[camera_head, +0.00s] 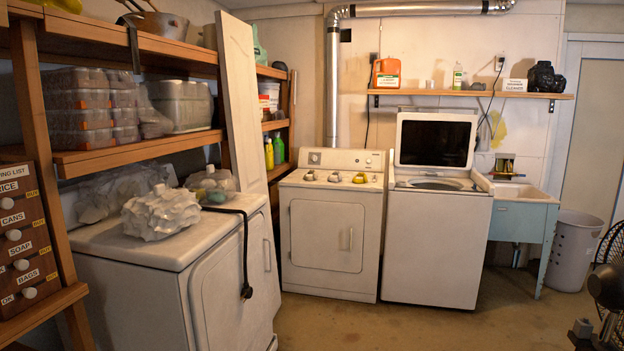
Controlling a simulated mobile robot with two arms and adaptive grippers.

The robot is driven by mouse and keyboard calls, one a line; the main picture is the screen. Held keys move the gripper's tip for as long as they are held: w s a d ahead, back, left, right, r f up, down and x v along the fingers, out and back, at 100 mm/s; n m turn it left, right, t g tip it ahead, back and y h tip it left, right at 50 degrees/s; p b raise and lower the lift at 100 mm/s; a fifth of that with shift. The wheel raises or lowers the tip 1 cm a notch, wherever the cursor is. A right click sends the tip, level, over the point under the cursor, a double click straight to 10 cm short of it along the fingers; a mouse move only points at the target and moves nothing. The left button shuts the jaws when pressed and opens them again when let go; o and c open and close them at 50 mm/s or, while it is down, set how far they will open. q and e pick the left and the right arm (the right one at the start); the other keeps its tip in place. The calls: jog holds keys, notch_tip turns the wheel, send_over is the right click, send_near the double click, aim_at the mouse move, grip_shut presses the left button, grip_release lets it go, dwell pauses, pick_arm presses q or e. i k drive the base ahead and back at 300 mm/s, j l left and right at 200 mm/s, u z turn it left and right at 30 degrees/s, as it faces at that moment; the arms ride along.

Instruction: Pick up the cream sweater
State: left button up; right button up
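A cream, crumpled, bulky item (160,212) lies on top of the white appliance at the left front. It may be the cream sweater, but its bunched shape does not let me tell for sure. No other cream garment is visible. Neither of my grippers is in view.
The white appliance (222,272) also holds a clear bag (112,192), a clear container (210,185) and a hanging black cord (246,258). A wooden shelf (140,152) overhangs it. Dryer (325,240), open washer (435,250) and sink (522,194) line the back. The middle floor is clear.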

aim_at(311, 176)
jog(key=i+z, duration=0.25)
jog(key=i, duration=3.7)
jog(key=i+z, duration=0.1)
jog(key=i, duration=0.5)
jog(key=i+j, duration=0.15)
jog(key=i, duration=0.45)
jog(key=i+z, duration=0.15)
jog(key=i, duration=0.45)
jog(key=j, duration=0.05)
